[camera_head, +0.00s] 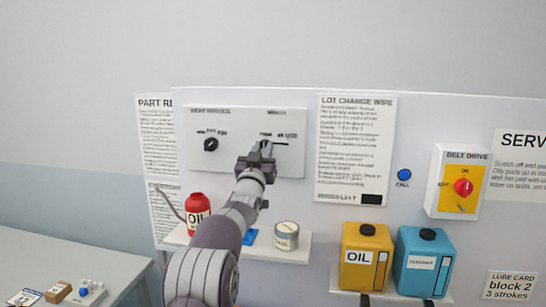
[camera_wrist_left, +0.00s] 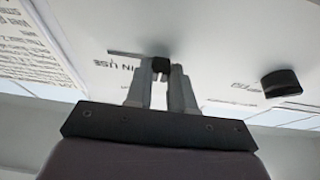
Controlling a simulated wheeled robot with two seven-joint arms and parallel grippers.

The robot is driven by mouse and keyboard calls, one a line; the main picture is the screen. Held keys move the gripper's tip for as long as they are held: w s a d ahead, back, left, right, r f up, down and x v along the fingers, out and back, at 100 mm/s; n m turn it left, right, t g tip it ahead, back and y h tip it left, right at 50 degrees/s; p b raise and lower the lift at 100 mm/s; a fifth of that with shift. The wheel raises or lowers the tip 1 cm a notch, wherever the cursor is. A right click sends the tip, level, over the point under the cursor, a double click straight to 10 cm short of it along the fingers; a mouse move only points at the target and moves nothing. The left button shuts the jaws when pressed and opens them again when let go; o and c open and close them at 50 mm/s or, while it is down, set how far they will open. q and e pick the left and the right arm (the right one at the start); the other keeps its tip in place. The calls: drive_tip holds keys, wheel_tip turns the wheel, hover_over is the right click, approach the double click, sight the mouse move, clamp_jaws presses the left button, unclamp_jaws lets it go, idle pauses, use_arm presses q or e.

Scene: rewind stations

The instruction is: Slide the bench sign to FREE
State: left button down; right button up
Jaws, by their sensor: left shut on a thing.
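The bench sign is on the right half of a white wall panel (camera_head: 290,160), with a thin dark slot and small lettering. In the left wrist view, upside-down letters on the sign (camera_wrist_left: 125,68) read IN USE. My left gripper (camera_head: 262,150) reaches up to the panel and covers part of the sign. In the left wrist view its fingers (camera_wrist_left: 161,72) are shut on a small black slider knob (camera_wrist_left: 160,65). The slot runs off to one side of the knob. The FREE lettering cannot be made out. My right gripper is not in view.
A black dial (camera_head: 211,144) is on the panel's left half. Below, a shelf holds a red oil bottle (camera_head: 197,210) and a round tin (camera_head: 286,235). Yellow (camera_head: 367,257) and blue (camera_head: 423,262) jugs stand right. A belt drive switch (camera_head: 463,187) is farther right.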

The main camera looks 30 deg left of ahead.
use_arm(q)
drive_tip(key=c, duration=1)
unclamp_jaws()
drive_tip(key=shift+s+a, duration=0.1)
drive_tip(key=shift+a, duration=0.05)
drive_tip(key=shift+o, duration=0.2)
drive_tip(key=shift+a, duration=0.15)
drive_tip(key=shift+s+d+f+b, duration=0.2)
drive_tip(key=shift+s+f+b, duration=0.1)
drive_tip(key=shift+b, duration=0.15)
drive_tip(key=b+v, duration=0.6)
drive_tip(key=v, duration=0.6)
drive_tip(key=shift+r, duration=0.25)
